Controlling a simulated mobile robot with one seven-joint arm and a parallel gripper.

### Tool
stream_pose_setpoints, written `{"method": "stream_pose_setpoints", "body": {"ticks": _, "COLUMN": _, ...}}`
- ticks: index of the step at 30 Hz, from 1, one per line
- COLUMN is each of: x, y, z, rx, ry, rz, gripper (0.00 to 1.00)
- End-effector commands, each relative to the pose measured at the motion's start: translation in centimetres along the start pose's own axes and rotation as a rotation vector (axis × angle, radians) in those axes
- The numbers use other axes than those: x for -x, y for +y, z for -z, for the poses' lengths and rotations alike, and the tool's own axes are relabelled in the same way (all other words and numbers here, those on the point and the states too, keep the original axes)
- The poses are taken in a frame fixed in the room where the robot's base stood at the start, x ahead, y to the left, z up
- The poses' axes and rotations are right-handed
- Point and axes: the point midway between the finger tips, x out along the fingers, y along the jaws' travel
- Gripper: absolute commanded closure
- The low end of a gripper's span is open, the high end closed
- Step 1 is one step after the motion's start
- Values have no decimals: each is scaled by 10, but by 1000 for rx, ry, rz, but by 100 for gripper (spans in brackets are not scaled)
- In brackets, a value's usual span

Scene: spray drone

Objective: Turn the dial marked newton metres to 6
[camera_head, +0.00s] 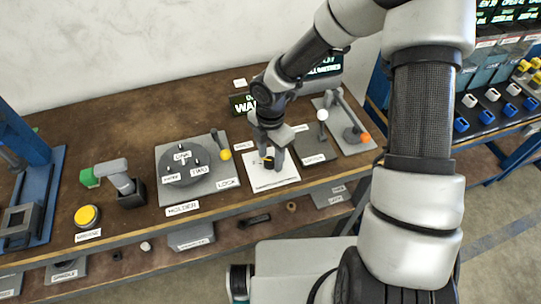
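My gripper (271,161) points down over a white plate (284,182) on the brown workbench, right of the middle of the bench top. A small dark and yellow part shows at the fingertips. I cannot tell whether it is the dial or whether the fingers touch it. No dial face, numbers or newton metres marking can be read; the gripper hides the middle of the plate. Whether the fingers are open or shut is too small to tell.
Left of the plate is a grey holder (230,197) with a round disc (182,178). A lever with a yellow ball (225,155) stands beside it. Levers with a white ball (322,115) and an orange ball (365,138) stand to the right. A yellow button (87,214) is far left.

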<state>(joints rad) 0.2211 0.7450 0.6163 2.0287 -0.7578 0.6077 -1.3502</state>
Motion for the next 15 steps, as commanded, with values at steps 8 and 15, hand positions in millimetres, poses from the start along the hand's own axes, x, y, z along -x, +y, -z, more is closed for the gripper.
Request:
{"method": "stream_pose_setpoints", "body": {"ticks": 8, "x": 0, "y": 0, "z": 0, "rx": 0, "ry": 0, "rz": 0, "gripper": 96}}
{"method": "stream_pose_setpoints", "body": {"ticks": 15, "x": 0, "y": 0, "z": 0, "rx": -26, "ry": -1, "rz": 0, "gripper": 96}}
